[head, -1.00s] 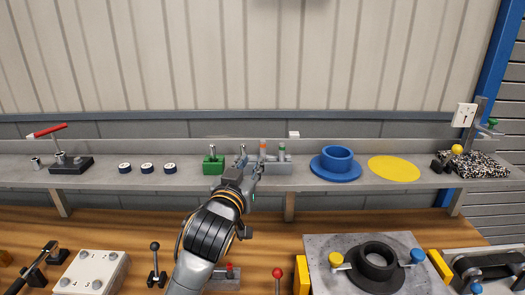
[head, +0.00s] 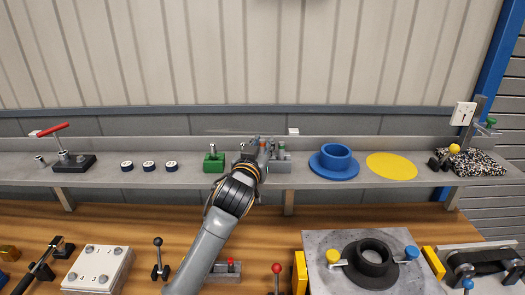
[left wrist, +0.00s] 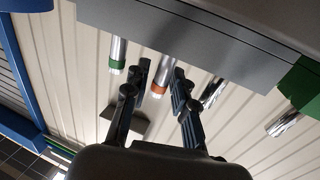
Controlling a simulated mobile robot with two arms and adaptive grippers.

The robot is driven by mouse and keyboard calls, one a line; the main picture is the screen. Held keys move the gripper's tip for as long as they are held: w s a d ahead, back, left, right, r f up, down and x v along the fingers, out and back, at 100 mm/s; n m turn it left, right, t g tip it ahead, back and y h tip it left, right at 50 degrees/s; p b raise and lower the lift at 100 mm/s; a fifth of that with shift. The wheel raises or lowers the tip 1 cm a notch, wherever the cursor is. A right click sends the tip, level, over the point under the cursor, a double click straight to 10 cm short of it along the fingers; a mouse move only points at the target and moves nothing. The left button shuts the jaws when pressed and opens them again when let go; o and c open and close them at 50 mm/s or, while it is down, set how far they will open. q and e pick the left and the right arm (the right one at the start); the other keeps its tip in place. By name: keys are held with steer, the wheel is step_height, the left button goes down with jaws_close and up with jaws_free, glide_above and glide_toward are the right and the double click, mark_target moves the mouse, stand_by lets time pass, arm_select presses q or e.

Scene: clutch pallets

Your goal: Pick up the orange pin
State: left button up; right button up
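The orange pin (left wrist: 159,84) is a metal pin with an orange band, standing out of a grey block (left wrist: 190,40) in the left wrist view, which looks inverted. My left gripper (left wrist: 160,72) is open, with one finger on each side of the pin and small gaps visible. In the head view my left gripper (head: 262,147) is at the grey block (head: 281,167) on the shelf and mostly hides the orange pin. A green-banded pin (left wrist: 117,54) stands beside it in the same block. My right gripper is not in view.
A green block (head: 213,165) with a metal pin stands just left of the gripper. A blue flanged ring (head: 336,160) and a yellow disc (head: 391,166) lie to the right on the shelf (head: 110,178). Several small black-and-white discs (head: 149,166) lie further left.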

arm_select(q)
jaws_close()
